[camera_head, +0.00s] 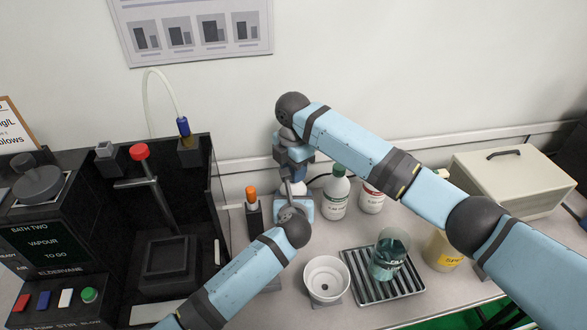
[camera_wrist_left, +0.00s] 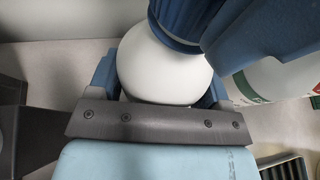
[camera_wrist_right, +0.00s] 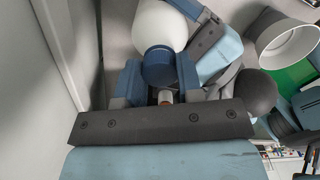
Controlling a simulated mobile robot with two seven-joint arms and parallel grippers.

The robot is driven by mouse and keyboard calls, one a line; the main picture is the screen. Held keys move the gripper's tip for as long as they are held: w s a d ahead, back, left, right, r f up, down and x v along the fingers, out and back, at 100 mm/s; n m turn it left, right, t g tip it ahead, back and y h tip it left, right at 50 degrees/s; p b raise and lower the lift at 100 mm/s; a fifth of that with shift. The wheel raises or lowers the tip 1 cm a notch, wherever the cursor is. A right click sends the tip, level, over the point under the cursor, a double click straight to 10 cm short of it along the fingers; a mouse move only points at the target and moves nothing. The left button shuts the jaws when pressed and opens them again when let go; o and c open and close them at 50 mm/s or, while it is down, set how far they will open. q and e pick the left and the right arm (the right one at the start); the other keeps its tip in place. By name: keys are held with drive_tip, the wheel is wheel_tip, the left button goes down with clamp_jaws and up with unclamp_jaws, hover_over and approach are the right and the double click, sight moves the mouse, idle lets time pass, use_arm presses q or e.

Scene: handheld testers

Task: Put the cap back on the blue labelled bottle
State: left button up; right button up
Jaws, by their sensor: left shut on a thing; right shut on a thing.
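The white bottle (camera_head: 298,188) stands behind my left gripper (camera_head: 299,204), mostly hidden by my arms in the head view. In the left wrist view, the bottle's round white shoulder (camera_wrist_left: 160,72) sits between the blue fingers of my left gripper, which is shut on it. The blue cap (camera_wrist_right: 159,66) is between the fingers of my right gripper (camera_head: 294,160), which is shut on it. The cap lies over the bottle's top, and in the left wrist view its ridged side (camera_wrist_left: 178,25) meets the shoulder. I cannot tell whether it is seated. The label is hidden.
A green-labelled bottle (camera_head: 335,204) and a red-labelled bottle (camera_head: 371,200) stand close on the right. A black machine (camera_head: 60,235) fills the left.

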drive_tip(key=shift+a+r+m, duration=0.1)
drive_tip(key=shift+a+m, duration=0.1)
drive_tip(key=shift+m, duration=0.1)
drive_tip(key=o, duration=1)
drive_tip(key=shift+d, duration=0.1)
drive_tip(key=shift+d+r, duration=0.1)
drive_tip(key=shift+r, duration=2.15)
